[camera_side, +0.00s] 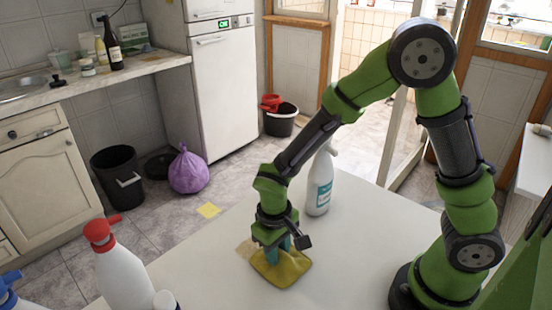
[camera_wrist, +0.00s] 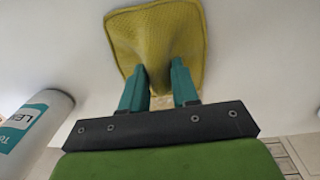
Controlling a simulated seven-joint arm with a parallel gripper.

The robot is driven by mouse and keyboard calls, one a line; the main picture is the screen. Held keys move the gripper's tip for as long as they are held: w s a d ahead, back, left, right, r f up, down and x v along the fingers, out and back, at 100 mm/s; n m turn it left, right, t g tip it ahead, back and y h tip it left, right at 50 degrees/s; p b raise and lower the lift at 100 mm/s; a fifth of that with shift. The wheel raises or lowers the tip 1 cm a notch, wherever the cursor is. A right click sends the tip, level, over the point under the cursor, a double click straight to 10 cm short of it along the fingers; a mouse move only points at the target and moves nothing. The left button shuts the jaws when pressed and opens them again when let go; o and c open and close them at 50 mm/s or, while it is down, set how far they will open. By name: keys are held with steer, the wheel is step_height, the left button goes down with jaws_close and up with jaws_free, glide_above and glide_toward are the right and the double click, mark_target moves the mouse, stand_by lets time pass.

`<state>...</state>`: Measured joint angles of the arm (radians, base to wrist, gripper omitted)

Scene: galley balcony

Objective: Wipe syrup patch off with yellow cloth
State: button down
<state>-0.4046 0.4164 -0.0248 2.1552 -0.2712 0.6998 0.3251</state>
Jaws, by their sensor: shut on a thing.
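The yellow cloth (camera_side: 285,272) lies spread on the white table, with its middle pinched up between the fingers of my gripper (camera_side: 281,248). In the wrist view the cloth (camera_wrist: 157,38) bunches between the two teal fingertips of my gripper (camera_wrist: 160,80), which is shut on it. The syrup patch (camera_side: 246,248) shows as a faint tan stain at the cloth's upper left edge in the side view. Part of the patch may be hidden under the cloth; I cannot tell how much.
A white spray bottle (camera_side: 319,183) stands on the table (camera_side: 345,235) behind my gripper; it also shows in the wrist view (camera_wrist: 38,118). A white bottle with a red cap (camera_side: 122,270) stands at the front left. The table right of the cloth is clear.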

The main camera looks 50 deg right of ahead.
steer(key=shift+s, duration=0.45)
steer(key=shift+w+f, duration=0.2)
steer(key=shift+w, duration=2.25)
steer(key=shift+w+r, duration=0.15)
steer(key=shift+w, duration=1.6)
steer(key=shift+w+r, duration=0.1)
steer(key=shift+w, duration=1.6)
steer(key=shift+s+f, duration=0.15)
steer(key=shift+s, duration=1.9)
steer(key=shift+s+d, duration=0.15)
steer(key=shift+s, duration=2.15)
steer(key=shift+s+d, duration=0.1)
steer(key=shift+s, duration=1.35)
steer(key=shift+w, duration=5.85)
